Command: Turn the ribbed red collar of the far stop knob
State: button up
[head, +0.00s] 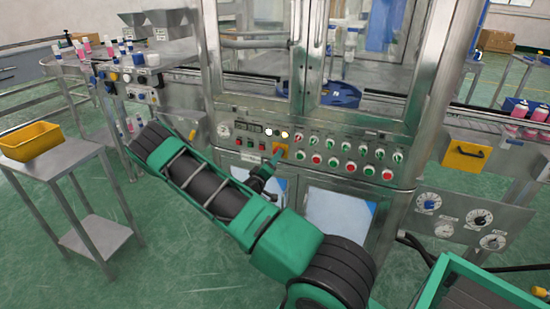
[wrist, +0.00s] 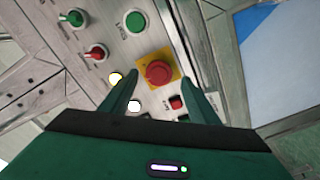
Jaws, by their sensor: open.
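The red stop knob (wrist: 158,72) sits on a square yellow plate (wrist: 176,62) on the steel panel in the wrist view. Its ribs are too small to make out. My gripper (wrist: 160,82) is open, with one green finger on each side of the knob as seen from the wrist. I see no contact, and the gap in depth to the knob is hard to judge. In the head view the yellow plate (head: 283,148) shows at the panel's left part, partly covered by my gripper (head: 275,158); the red knob is hidden there.
Small red and green buttons and knobs (head: 345,160) crowd the panel to the right. A lit white button (wrist: 134,106) and a small red switch (wrist: 177,102) lie close to my fingers. A yellow bin (head: 30,141) stands on a steel side table at left.

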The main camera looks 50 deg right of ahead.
jog(key=shift+x, duration=1.9)
jog(key=shift+c, duration=0.2)
jog(key=c, duration=1)
jog(key=shift+n, duration=0.6)
jog(key=o, duration=1)
